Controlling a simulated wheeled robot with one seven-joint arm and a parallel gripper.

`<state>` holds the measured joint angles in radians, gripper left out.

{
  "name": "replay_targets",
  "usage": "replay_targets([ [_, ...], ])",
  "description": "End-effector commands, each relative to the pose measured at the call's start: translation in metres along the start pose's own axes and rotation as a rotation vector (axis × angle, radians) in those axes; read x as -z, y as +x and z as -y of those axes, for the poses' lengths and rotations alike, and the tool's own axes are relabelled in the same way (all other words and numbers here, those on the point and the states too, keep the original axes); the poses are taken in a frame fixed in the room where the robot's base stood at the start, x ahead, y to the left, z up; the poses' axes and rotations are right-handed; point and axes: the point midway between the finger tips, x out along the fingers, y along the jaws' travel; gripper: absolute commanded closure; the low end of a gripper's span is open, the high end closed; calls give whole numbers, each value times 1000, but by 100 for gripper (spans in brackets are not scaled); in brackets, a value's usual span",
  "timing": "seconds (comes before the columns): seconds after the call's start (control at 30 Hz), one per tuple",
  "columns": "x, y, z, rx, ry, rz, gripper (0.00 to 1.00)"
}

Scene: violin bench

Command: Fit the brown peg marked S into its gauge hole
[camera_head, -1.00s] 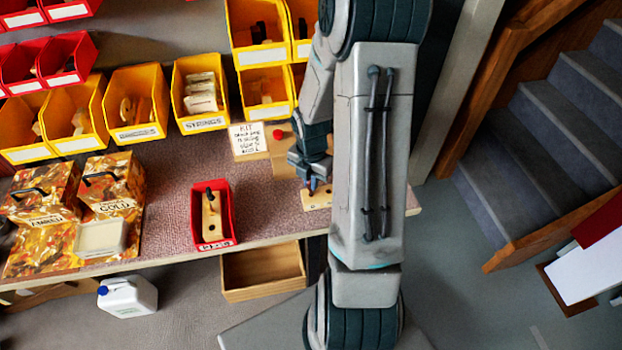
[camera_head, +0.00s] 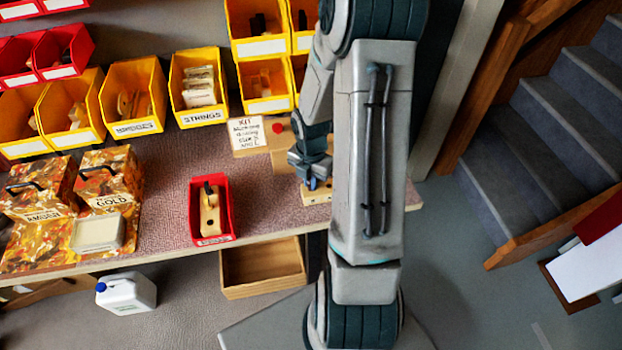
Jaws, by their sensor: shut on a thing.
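My gripper (camera_head: 313,182) points down over the right part of the bench, partly behind my own arm. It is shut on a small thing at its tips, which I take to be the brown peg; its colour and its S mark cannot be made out. A pale wooden block (camera_head: 315,197), seemingly the gauge, lies on the bench right under the fingertips. My arm covers its right part, and its holes are hidden. I cannot tell whether the peg touches the block or is in a hole.
A red bin (camera_head: 228,229) with a wooden piece and a dark item stands left of the gripper. A kit sign (camera_head: 246,135) and a wooden stand with a red knob (camera_head: 278,130) are behind. Yellow bins (camera_head: 201,118) line the back. Bare bench (camera_head: 165,200) lies left of the red bin.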

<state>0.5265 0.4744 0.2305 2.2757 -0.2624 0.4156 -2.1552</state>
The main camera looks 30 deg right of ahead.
Motion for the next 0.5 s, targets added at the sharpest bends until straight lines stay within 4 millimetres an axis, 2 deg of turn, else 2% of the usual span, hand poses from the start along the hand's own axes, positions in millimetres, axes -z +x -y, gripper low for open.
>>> replay_targets([
  [0.1,0,4,0,0,0,0,100],
  [0.2,0,3,0,0,0,0,68],
  [0.23,0,3,0,0,0,0,65],
  [0.5,0,2,0,0,0,0,65],
])
